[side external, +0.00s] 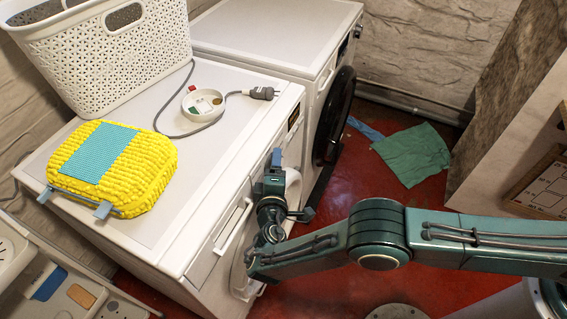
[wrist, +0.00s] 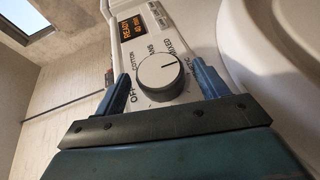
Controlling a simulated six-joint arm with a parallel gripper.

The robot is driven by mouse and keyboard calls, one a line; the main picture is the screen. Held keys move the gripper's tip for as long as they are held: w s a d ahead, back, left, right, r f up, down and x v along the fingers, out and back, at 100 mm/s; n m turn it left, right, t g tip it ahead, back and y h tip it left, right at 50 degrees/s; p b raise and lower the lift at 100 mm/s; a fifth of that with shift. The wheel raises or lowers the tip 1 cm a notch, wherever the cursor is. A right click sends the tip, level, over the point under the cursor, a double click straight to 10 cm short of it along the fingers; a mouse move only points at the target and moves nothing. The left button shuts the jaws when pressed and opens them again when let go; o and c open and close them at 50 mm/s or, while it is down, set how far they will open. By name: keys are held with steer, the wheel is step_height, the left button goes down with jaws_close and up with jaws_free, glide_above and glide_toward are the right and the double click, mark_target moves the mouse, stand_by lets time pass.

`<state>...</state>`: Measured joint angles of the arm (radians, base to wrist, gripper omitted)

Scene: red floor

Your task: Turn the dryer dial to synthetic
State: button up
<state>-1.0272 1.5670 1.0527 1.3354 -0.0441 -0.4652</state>
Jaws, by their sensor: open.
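The dryer dial (wrist: 160,78) is a round white knob with a dark pointer line, on the white control panel in the wrist view. The line points toward the right of the picture, near a label partly hidden by a finger. Labels around it include OFF, COTTON and MIXED; I cannot read a full SYNTHETIC label. My gripper (side external: 275,166) is open at the front panel of the nearer white machine (side external: 205,190). In the wrist view its fingers stand on either side of the dial; I cannot tell whether they touch it. In the side view the arm hides the dial.
An orange-lit display (wrist: 131,25) sits beside the dial. Another machine (side external: 270,30) stands behind. A green cloth (side external: 412,153) lies on the red floor.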

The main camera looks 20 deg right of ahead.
steer(key=s+a+r, duration=0.1)
steer(key=s+r, duration=0.2)
steer(key=r, duration=0.4)
steer(key=shift+s+a+r, duration=0.25)
steer(key=shift+s+r, duration=0.15)
stand_by(0.3)
